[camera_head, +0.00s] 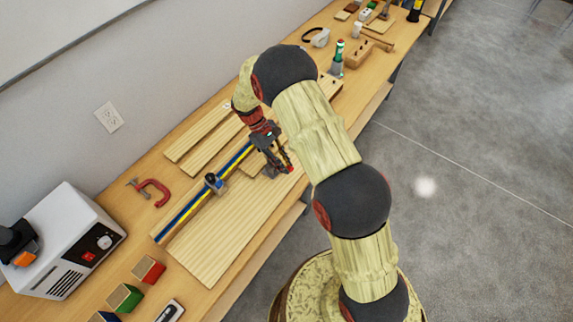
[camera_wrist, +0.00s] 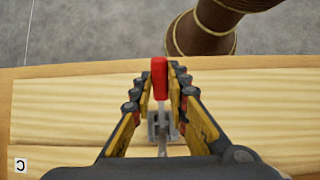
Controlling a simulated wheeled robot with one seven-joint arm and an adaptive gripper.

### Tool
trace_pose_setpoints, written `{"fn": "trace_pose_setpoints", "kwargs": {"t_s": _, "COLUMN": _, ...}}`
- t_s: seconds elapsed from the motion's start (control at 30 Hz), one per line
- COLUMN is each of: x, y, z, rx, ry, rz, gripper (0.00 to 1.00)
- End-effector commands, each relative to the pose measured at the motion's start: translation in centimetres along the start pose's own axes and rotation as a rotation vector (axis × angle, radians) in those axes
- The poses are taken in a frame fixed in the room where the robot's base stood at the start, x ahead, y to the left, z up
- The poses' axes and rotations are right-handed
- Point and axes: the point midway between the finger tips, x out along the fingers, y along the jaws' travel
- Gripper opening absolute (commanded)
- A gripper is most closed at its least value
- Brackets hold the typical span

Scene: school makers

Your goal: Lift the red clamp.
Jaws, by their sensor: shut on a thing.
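My gripper (camera_wrist: 161,68) is shut on a red-handled metal tool (camera_wrist: 160,80). The red grip stands between the fingertips, with a grey metal shaft and a block-like metal part below it. In the head view my gripper (camera_head: 280,160) is low over the boards, at the right end of the blue bar; whether the held tool touches the wood is unclear. A red C-shaped clamp (camera_head: 154,191) with a metal screw lies on the bench at the left, apart from my gripper.
A blue and yellow bar with a grey slider (camera_head: 213,182) lies along the wide board (camera_head: 215,240). Long boards (camera_head: 200,132) lie near the wall. A white machine (camera_head: 70,240) and coloured blocks (camera_head: 148,269) are at lower left. A green-topped bottle (camera_head: 338,52) stands beyond my arm.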

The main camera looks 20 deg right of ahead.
Motion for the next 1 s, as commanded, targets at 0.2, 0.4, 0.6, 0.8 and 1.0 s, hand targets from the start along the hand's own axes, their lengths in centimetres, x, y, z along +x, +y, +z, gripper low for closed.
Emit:
{"fn": "trace_pose_setpoints", "kwargs": {"t_s": 0.2, "x": -0.67, "y": 0.05, "z": -0.32, "rx": 0.0, "ry": -0.076, "rz": 0.001, "gripper": 0.0}}
{"fn": "trace_pose_setpoints", "kwargs": {"t_s": 0.4, "x": -0.89, "y": 0.06, "z": -0.39, "rx": 0.001, "ry": -0.103, "rz": 0.001, "gripper": 0.0}}
{"fn": "trace_pose_setpoints", "kwargs": {"t_s": 0.6, "x": -0.95, "y": 0.06, "z": -0.39, "rx": 0.0, "ry": -0.106, "rz": 0.001, "gripper": 0.0}}
{"fn": "trace_pose_setpoints", "kwargs": {"t_s": 0.8, "x": -1.01, "y": 0.08, "z": -0.4, "rx": 0.0, "ry": -0.105, "rz": 0.002, "gripper": 0.17}}
{"fn": "trace_pose_setpoints", "kwargs": {"t_s": 1.0, "x": -0.94, "y": 0.04, "z": -0.37, "rx": 0.0, "ry": -0.106, "rz": 0.001, "gripper": 0.29}}
